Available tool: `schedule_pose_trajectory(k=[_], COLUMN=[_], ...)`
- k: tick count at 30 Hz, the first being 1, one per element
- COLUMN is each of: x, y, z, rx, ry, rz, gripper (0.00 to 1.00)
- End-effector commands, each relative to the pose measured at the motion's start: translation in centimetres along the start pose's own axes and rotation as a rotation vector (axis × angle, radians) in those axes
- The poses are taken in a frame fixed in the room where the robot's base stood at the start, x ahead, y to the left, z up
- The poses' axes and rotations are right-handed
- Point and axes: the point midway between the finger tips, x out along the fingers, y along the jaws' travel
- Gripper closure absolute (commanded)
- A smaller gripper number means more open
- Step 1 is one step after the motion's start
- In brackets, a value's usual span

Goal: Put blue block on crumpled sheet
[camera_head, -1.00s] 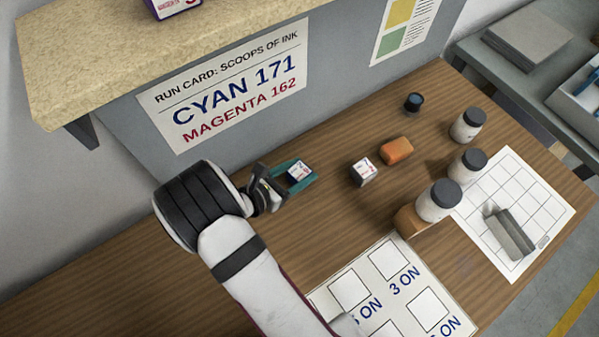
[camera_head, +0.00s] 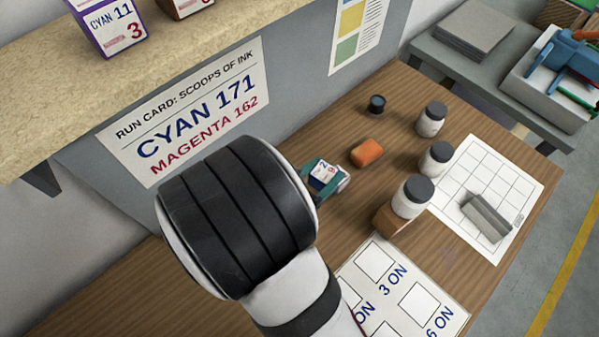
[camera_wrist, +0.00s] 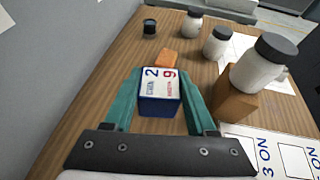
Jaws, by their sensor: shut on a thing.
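The blue block (camera_wrist: 160,107) is between the two teal fingers of my gripper (camera_wrist: 163,100) in the wrist view. It has blue sides and a white label on top with a blue 2 and a red 9. In the head view, the block (camera_head: 322,174) shows label up at the teal fingers, partly hidden by my arm. Its height above the table is hard to judge. I cannot make out a crumpled sheet; the white grid sheet (camera_head: 500,165) at right looks flat.
An orange block (camera_head: 367,153) lies just beyond my gripper. A grey prism (camera_head: 487,217) lies on the grid sheet.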

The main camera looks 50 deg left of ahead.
Motion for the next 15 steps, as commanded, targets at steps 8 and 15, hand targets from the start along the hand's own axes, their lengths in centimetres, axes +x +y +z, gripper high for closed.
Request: schedule_pose_trajectory(k=[8, 15], x=[1.1, 7.3], y=[-1.4, -6.8], z=[1.5, 6.8], rx=[0.02, 0.137], ry=[-0.001, -0.002], rz=[-0.039, -0.315], gripper=[0.99, 0.99])
